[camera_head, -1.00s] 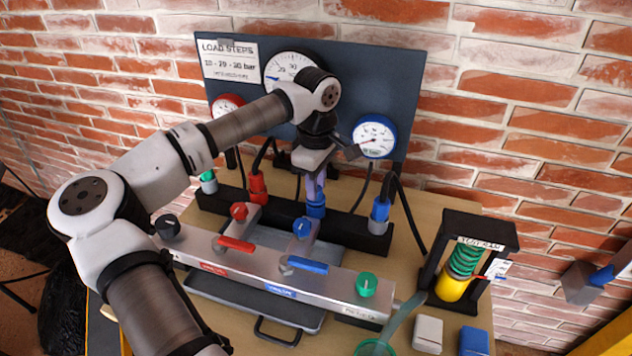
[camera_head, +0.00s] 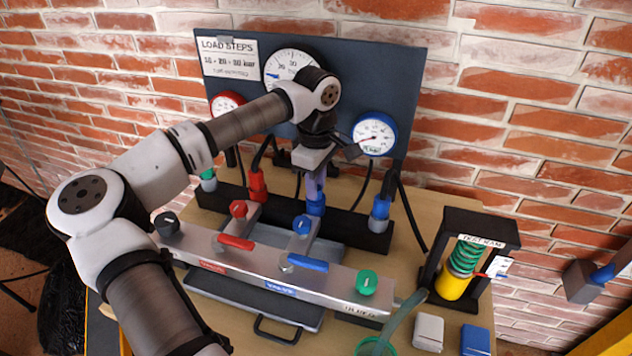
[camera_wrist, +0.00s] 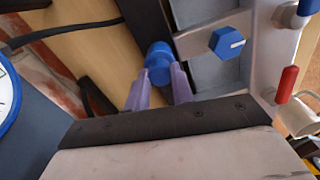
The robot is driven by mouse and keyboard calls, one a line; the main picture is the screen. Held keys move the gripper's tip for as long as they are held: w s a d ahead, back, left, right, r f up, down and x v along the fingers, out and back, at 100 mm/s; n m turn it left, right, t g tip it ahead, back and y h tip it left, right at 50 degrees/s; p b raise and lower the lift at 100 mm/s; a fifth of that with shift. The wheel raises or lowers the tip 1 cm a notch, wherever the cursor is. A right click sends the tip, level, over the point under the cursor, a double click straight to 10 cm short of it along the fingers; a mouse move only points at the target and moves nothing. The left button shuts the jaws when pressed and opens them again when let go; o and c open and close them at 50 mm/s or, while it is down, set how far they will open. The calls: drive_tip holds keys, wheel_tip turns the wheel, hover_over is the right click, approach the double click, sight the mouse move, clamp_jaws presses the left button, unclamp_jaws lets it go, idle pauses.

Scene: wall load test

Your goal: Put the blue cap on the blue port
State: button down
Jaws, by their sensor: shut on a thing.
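My gripper (camera_head: 315,183) points down at the black block behind the valve manifold, its purple fingers closed on a blue cylindrical piece (camera_head: 316,207), which looks like the blue cap. In the wrist view the fingers (camera_wrist: 158,88) sit on either side of this blue piece (camera_wrist: 158,62). A wider blue part shows just beyond the fingertips, in line with the held piece and apparently the blue port (camera_wrist: 158,48). The two look upright and touching. I cannot tell whether the cap is fully seated, since the fingers hide part of the joint.
A red hose fitting (camera_head: 257,185) stands left of my gripper, and a blue-and-grey fitting (camera_head: 380,212) right of it. The manifold (camera_head: 330,283) with knobs and levers lies in front. The gauge panel (camera_head: 345,80) stands close behind. A spring stand (camera_head: 465,262) is at right.

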drive_tip(key=shift+f, duration=0.15)
drive_tip(key=c, duration=1.1)
unclamp_jaws()
drive_tip(key=shift+o, duration=0.2)
drive_tip(key=o, duration=0.4)
drive_tip(key=shift+r+p, duration=2.4)
drive_tip(key=shift+r, duration=1.7)
drive_tip(key=shift+f, duration=0.1)
